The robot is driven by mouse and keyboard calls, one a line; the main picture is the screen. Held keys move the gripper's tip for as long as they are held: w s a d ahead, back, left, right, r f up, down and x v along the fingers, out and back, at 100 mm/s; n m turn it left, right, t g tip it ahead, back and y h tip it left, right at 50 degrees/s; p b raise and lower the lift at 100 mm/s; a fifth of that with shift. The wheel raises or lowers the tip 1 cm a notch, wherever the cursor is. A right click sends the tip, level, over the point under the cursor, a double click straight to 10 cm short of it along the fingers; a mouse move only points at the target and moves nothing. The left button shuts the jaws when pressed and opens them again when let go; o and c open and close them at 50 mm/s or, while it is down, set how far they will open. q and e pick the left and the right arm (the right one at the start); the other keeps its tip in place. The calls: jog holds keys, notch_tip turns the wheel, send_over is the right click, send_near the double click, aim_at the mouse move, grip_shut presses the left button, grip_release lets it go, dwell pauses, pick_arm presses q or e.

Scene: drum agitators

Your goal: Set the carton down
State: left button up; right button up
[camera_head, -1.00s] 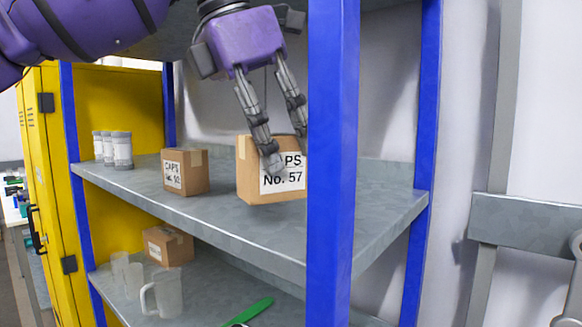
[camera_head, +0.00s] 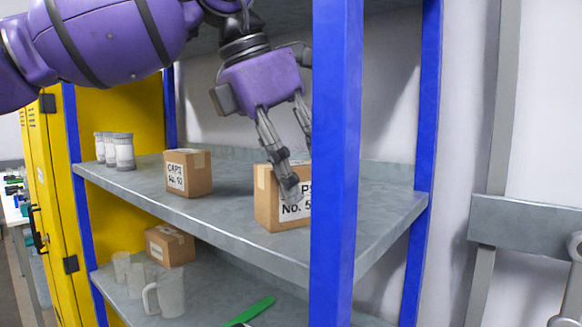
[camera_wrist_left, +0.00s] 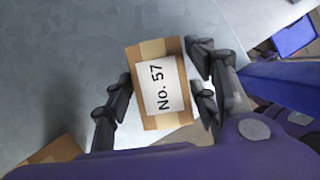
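The carton (camera_head: 267,208) is a brown box with a white label reading No. 57. My left gripper (camera_head: 298,168) comes down over it from above, with its fingers on opposite sides of the carton. In the left wrist view the carton (camera_wrist_left: 158,48) sits between the fingers of the left gripper (camera_wrist_left: 162,88), which appear closed on its sides. The carton is upright, at or just above the middle shelf (camera_head: 225,208); I cannot tell whether its base touches. The blue post hides its right part. My right gripper is not in view.
A blue post (camera_head: 335,190) stands close in front of the carton. Another labelled carton (camera_head: 188,173) and several grey jars (camera_head: 124,152) stand left on the same shelf.

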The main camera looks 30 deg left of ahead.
pick_arm(q)
jog(key=shift+o, duration=0.2)
jog(key=v, duration=0.4)
jog(key=shift+r, duration=0.45)
jog(key=s+a, duration=0.5)
jog(key=s, duration=0.6)
jog(key=shift+a+r, duration=0.15)
jog(key=shift+a, duration=0.15)
